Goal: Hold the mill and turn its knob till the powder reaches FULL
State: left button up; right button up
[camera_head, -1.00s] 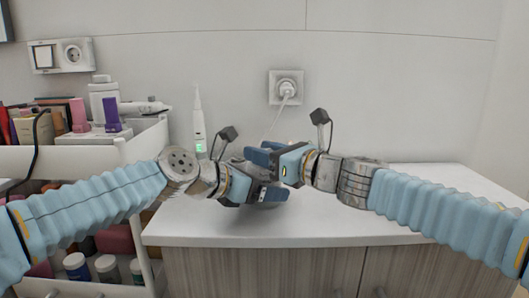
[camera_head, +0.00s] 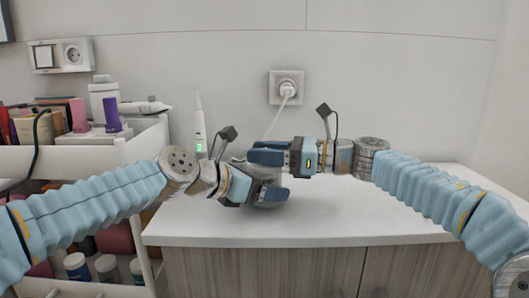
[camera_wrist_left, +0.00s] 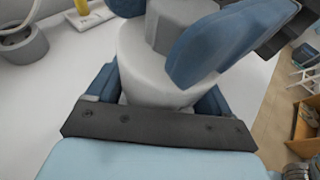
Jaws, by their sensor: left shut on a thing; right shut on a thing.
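The mill (camera_wrist_left: 150,70) is a pale grey-white body with a darker grey knob (camera_wrist_left: 178,18) on top, seen in the left wrist view. My left gripper (camera_head: 268,190) is shut around the mill's body, with one dark blue finger on each side. My right gripper (camera_head: 267,152) is above it, shut on the knob; one of its blue fingers shows large in the left wrist view. In the head view the grippers hide most of the mill. The powder and the FULL mark cannot be seen.
A white electric toothbrush (camera_head: 199,130) with a green light stands behind my left wrist. A wall socket (camera_head: 286,88) with a plugged cable is behind. A cart (camera_head: 80,155) with cosmetics stands at left.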

jog(key=shift+d+n+g, duration=0.1)
jog(key=shift+n+g, duration=0.5)
jog(key=shift+g, duration=0.6)
jog(key=o, duration=1)
jog(key=shift+c, duration=0.2)
jog(key=d, duration=1.2)
jog(key=shift+s, duration=0.3)
